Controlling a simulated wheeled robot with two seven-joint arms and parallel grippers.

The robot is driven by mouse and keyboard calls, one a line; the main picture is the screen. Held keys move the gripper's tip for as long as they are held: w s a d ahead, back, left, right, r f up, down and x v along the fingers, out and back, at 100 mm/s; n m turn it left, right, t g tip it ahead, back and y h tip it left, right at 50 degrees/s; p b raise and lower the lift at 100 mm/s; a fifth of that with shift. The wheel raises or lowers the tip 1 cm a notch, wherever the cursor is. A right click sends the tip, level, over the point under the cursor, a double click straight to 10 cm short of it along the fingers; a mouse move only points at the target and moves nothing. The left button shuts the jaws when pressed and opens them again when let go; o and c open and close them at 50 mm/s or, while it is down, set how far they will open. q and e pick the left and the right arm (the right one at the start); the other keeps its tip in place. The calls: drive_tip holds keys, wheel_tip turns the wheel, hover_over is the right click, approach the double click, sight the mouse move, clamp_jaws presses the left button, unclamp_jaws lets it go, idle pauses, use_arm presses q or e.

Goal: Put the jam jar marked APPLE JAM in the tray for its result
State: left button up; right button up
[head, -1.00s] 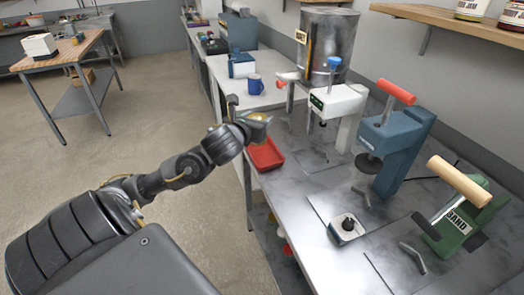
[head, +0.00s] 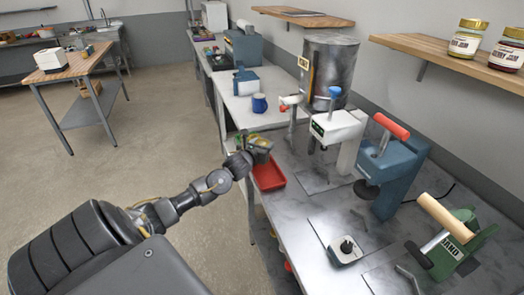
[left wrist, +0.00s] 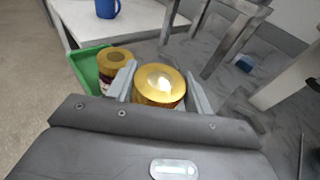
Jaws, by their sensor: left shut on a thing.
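My left gripper (head: 258,147) is over the bench's left edge, just behind the red tray (head: 268,178). In the left wrist view its fingers (left wrist: 162,88) are shut on a gold-lidded jar (left wrist: 160,82). The held jar's label is hidden, so I cannot read its name. A green tray (left wrist: 84,70) stands beside the held jar. A second gold-lidded jar (left wrist: 114,62) with a dark body stands in the green tray. Whether the held jar touches any surface cannot be told. My right gripper is not in view.
A blue mug (head: 259,103) stands behind my gripper. A metal drum (head: 330,70), a white press (head: 340,128) and a blue press (head: 395,170) stand to the right. A green device (head: 458,245) is nearer. Two jars (head: 468,40) sit on the wall shelf.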

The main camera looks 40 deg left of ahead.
use_arm(q)
wheel_tip(320, 180, down, 3)
drive_tip(key=shift+w, duration=0.1)
drive_tip(key=shift+f, duration=0.1)
drive_tip(key=shift+f, duration=0.2)
drive_tip(key=o, duration=1.4)
drive_tip(key=shift+o, duration=0.2)
